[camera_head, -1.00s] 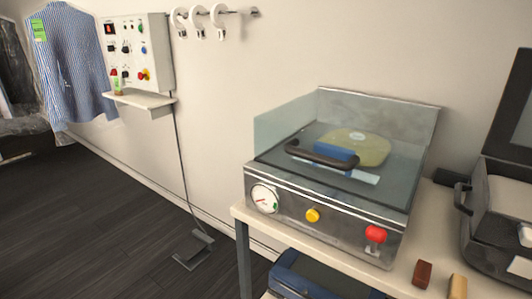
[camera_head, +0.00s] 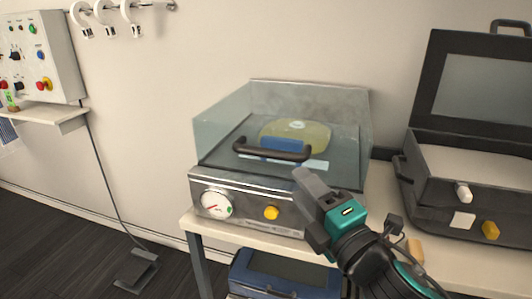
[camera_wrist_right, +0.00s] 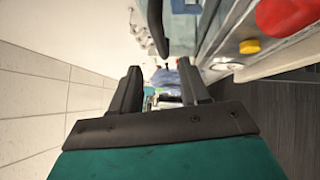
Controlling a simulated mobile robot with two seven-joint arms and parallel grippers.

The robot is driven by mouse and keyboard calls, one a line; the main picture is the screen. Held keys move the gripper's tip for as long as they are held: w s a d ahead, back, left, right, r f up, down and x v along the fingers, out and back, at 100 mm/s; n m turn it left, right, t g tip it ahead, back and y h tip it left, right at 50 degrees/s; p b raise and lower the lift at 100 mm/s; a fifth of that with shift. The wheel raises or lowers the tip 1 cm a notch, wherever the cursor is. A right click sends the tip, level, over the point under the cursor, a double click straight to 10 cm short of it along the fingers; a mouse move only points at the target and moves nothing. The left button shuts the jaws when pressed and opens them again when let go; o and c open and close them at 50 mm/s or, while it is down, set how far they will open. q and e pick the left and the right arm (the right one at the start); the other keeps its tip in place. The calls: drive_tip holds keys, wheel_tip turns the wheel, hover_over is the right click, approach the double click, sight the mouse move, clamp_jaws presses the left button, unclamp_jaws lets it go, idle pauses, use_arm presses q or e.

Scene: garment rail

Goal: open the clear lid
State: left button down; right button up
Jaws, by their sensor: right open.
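The clear lid (camera_head: 222,122) sits down over the metal machine (camera_head: 250,196) on the table and looks shut. Its dark curved handle (camera_head: 272,152) runs across the front. A yellow disc and a blue block show through the lid. My right gripper (camera_head: 312,184) is in front of the machine's right part, to the right of and below the handle, and apart from it as far as I can see. In the right wrist view my right gripper (camera_wrist_right: 160,82) has its fingers apart with nothing between them. A dark bar, apparently the handle (camera_wrist_right: 157,25), is above them. My left gripper is out of view.
The machine's front has a gauge (camera_head: 215,203) and a yellow knob (camera_head: 271,212); a red knob (camera_wrist_right: 286,14) shows in the right wrist view. An open dark case (camera_head: 455,185) stands at the right. A blue case (camera_head: 285,275) lies under the table (camera_head: 215,229).

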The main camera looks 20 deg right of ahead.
sight(276, 157)
drive_tip(key=p+x, duration=0.1)
drive_tip(key=x, duration=1)
drive_tip(key=shift+w+a, duration=0.1)
drive_tip(key=shift+w, duration=0.25)
drive_tip(key=shift+c, duration=0.2)
clamp_jaws()
